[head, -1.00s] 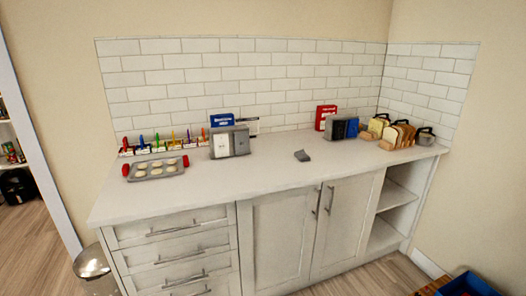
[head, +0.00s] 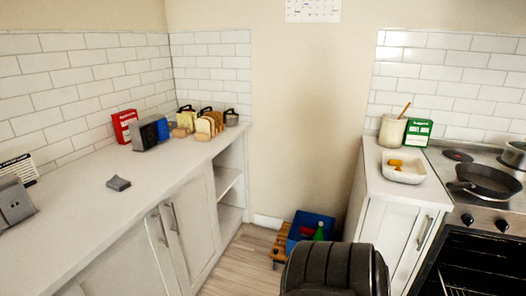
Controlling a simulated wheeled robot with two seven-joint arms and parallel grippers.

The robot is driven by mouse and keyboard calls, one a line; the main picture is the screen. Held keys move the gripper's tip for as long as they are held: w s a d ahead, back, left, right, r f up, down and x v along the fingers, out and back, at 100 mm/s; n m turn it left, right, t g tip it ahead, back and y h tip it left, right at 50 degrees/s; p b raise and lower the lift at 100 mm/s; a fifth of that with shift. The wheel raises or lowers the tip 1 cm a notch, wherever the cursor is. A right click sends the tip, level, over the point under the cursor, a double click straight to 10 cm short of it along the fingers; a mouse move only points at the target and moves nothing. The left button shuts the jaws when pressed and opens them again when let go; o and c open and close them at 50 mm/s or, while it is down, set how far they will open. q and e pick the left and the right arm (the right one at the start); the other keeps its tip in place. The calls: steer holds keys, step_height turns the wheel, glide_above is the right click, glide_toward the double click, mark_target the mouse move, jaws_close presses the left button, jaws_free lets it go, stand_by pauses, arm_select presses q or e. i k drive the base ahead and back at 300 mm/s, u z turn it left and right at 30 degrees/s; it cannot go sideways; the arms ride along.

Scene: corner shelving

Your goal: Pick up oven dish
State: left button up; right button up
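A white rectangular dish (head: 393,174) with low walls sits on the short right counter. It looks like the oven dish. A few small yellow-orange pieces (head: 396,163) lie in it. It stands apart from the stove to its right. Neither of my grippers shows in the head view, so I cannot see whether they are open or shut.
The right counter (head: 374,185) also bears a cream crock (head: 391,133) with a wooden utensil and a green box (head: 416,132). A pan (head: 487,182) is on the stove. The left counter (head: 85,205) has free room.

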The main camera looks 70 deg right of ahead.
mark_target(414, 172)
steer(key=z, duration=2.55)
steer(key=i, duration=1.1)
steer(key=z, duration=2.2)
